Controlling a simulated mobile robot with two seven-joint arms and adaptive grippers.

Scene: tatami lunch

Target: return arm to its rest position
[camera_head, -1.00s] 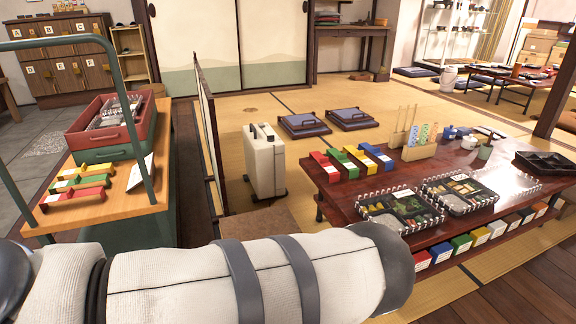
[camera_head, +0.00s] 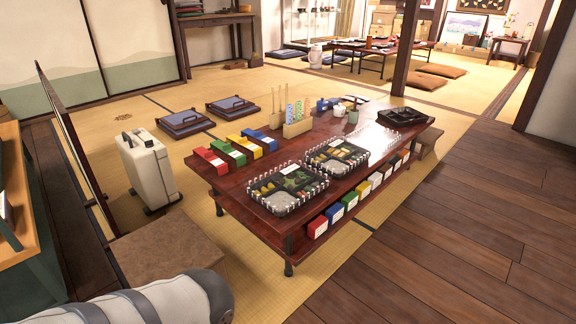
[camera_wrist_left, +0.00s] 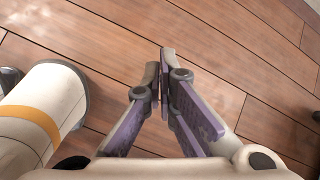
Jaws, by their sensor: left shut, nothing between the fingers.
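My left gripper (camera_wrist_left: 162,88) shows in the left wrist view, its fingers together with nothing between them, above the bare wooden floor. In the head view only a white-sleeved part of my own arm shows at the lower left, and neither gripper is in that view. My right gripper is not in view. Another white part of my own body with an orange band shows at the left of the wrist view.
A low dark red table (camera_head: 222,180) holds bento trays (camera_head: 290,188), coloured boxes (camera_head: 228,152) and an empty black tray (camera_head: 405,117). A cream suitcase (camera_head: 147,170) stands to its left. A brown block (camera_head: 170,250) lies near my arm. The wooden floor (camera_head: 460,240) at right is clear.

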